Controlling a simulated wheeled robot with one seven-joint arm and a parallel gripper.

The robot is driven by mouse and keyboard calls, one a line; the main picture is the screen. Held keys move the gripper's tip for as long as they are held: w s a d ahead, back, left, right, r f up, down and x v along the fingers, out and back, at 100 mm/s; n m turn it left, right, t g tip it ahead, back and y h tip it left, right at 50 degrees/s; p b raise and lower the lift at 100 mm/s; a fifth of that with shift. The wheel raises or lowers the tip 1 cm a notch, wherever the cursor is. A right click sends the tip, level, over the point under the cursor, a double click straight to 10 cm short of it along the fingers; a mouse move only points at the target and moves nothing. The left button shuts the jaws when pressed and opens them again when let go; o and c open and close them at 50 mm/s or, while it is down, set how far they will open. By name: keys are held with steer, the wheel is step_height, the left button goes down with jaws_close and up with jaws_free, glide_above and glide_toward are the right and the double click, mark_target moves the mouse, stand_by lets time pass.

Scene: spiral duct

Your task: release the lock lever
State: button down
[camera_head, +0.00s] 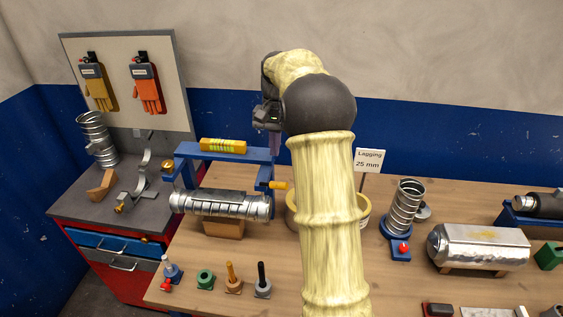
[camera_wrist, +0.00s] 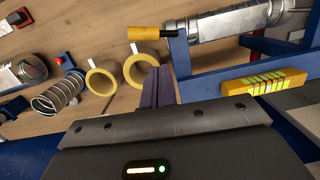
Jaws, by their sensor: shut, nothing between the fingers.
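A blue frame (camera_head: 228,154) stands on the bench and holds a silver spiral duct (camera_head: 228,204). A short orange handle (camera_head: 279,185) sticks out to the right from the frame's right post; it looks like the lock lever. In the wrist view the orange handle (camera_wrist: 146,33) has a dark end and lies beside the duct (camera_wrist: 222,20). My gripper (camera_head: 274,146) is above the right end of the frame. In the wrist view its purple fingers (camera_wrist: 158,86) are together, empty, and appear apart from the handle. My forearm hides part of the bench.
A yellow block (camera_head: 223,146) sits on the frame's top bar. Yellow rolls (camera_wrist: 142,71) stand to the right of the frame, partly behind my arm. A coiled duct on a blue stand (camera_head: 400,249) is farther right. Several small posts (camera_head: 232,286) line the bench's front.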

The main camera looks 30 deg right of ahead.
mark_target(279, 185)
steer(key=w+d+r+m+p, duration=0.1)
steer(key=d+r, duration=0.3)
steer(key=d, duration=0.1)
steer(key=shift+w+m+g+y, duration=0.25)
steer(key=shift+m+g+y, duration=0.05)
steer(key=shift+m, duration=0.1)
steer(key=s+a+f+p, duration=0.2)
steer(key=f, duration=0.3)
steer(key=s+a+f+p, duration=0.1)
steer(key=s+a+f, duration=0.1)
steer(key=f, duration=0.4)
steer(key=shift+s+p, duration=0.15)
steer(key=shift+p, duration=0.2)
steer(key=shift+a+r, duration=0.1)
